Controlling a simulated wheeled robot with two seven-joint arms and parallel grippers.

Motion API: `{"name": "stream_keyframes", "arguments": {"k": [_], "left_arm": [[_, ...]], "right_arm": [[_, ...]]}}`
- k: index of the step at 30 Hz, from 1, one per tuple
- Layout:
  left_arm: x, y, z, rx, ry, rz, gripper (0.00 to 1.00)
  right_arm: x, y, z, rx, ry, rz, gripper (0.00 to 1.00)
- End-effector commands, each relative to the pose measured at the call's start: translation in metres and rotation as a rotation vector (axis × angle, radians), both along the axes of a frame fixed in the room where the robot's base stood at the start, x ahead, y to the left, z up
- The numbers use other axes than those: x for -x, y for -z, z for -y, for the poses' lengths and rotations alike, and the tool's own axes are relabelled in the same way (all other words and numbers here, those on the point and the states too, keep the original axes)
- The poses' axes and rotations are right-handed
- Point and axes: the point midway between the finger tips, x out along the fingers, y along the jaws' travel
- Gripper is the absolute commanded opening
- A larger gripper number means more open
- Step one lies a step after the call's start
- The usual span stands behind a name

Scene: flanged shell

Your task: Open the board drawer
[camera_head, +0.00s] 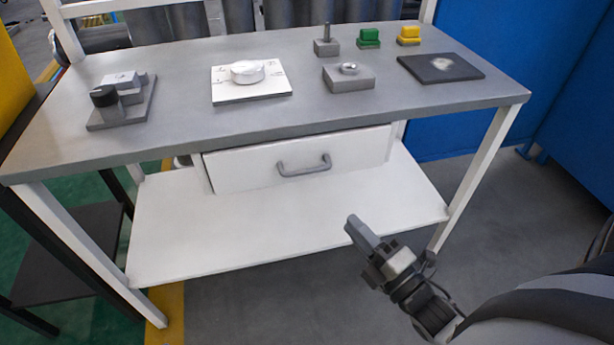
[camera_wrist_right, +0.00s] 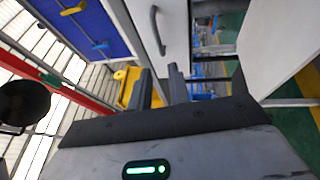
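The board drawer (camera_head: 240,168) is a white box under the grey tabletop in the head view. It looks closed, its front close under the table's front edge. Its grey bar handle (camera_head: 303,169) is at the middle of the front. The handle (camera_wrist_right: 156,30) also shows in the right wrist view, on the white drawer front (camera_wrist_right: 176,35), beyond the fingertips. My right gripper (camera_head: 353,226) is in front of the drawer, below and right of the handle, apart from it. In the wrist view its two fingers (camera_wrist_right: 161,78) stand apart with nothing between them. My left gripper is out of view.
The tabletop (camera_head: 190,115) holds a white plate with a round part (camera_head: 247,73), a grey block (camera_head: 348,78), a black pad (camera_head: 440,68) and small green and yellow parts (camera_head: 369,38). A white lower shelf (camera_head: 290,225) lies below the drawer. Table legs stand at both sides.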

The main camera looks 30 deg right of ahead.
Motion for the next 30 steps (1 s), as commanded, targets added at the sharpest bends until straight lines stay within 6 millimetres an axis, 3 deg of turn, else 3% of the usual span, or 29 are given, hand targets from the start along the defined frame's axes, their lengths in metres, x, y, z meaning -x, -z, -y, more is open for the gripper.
{"name": "stream_keyframes", "arguments": {"k": [7, 21, 30], "left_arm": [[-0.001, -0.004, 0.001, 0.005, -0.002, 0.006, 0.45], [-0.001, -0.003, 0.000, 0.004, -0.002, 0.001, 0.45], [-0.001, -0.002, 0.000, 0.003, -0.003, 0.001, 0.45]], "right_arm": [[-0.025, -0.008, -0.002, 0.028, 0.001, 0.022, 0.19], [-0.122, -0.025, -0.017, 0.024, 0.002, 0.019, 0.19], [-0.152, -0.030, -0.021, 0.023, 0.002, 0.014, 0.19]]}}
